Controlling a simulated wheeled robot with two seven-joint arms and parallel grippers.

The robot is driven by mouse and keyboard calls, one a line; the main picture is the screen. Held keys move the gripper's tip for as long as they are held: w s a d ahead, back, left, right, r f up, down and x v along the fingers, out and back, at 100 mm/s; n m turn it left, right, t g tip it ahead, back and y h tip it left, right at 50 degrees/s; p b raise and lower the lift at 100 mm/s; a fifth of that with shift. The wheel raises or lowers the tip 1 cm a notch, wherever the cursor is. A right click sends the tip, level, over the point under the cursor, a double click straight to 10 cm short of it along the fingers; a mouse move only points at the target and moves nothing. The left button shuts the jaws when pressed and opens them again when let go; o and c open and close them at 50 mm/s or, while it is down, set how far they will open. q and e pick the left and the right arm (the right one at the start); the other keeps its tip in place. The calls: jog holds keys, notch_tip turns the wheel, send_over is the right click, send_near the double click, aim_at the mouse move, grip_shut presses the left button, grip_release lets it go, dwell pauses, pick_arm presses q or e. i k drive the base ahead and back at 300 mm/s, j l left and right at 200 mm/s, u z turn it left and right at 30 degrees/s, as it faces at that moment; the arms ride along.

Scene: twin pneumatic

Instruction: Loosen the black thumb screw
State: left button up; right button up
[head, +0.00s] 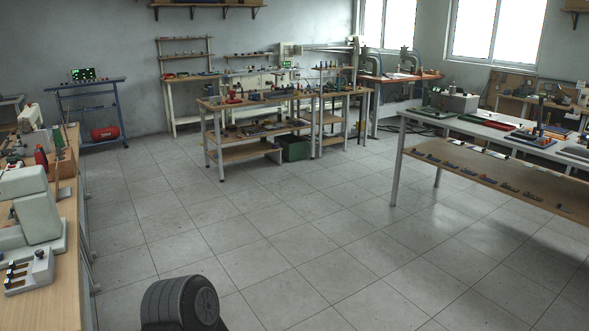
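I cannot make out a black thumb screw at this distance. On the wooden bench (62,285) at the left edge stands a pale grey-white machine (35,205), cut off by the picture's edge. In front of it is a light block (40,270) with several small dark and yellow fittings, too small to tell apart. Neither of my grippers is in view.
Wide tiled floor (230,235) lies clear ahead. A wooden workbench (228,104) with parts stands mid-room. A long two-level table (500,180) is at the right. A blue rack (90,85) with a red tank (105,133) stands at the back left.

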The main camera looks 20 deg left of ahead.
aim_at(39, 253)
jog(key=i+u, duration=0.15)
jog(key=u, duration=0.3)
jog(key=i+u, duration=0.2)
jog(key=u, duration=0.25)
jog(key=i+u, duration=0.15)
jog(key=u, duration=0.3)
jog(key=i+l+u, duration=0.1)
jog(key=u, duration=0.35)
jog(key=i+l+u, duration=0.1)
jog(key=l+u, duration=0.15)
jog(key=u, duration=0.2)
jog(key=i+l+u, duration=0.1)
jog(key=l+u, duration=0.15)
jog(key=u, duration=0.2)
jog(key=i+l+u, duration=0.2)
jog(key=u, duration=0.15)
jog(key=i+l+u, duration=0.15)
jog(key=l+u, duration=0.2)
jog(key=i+l+u, duration=0.1)
jog(key=l+u, duration=0.3)
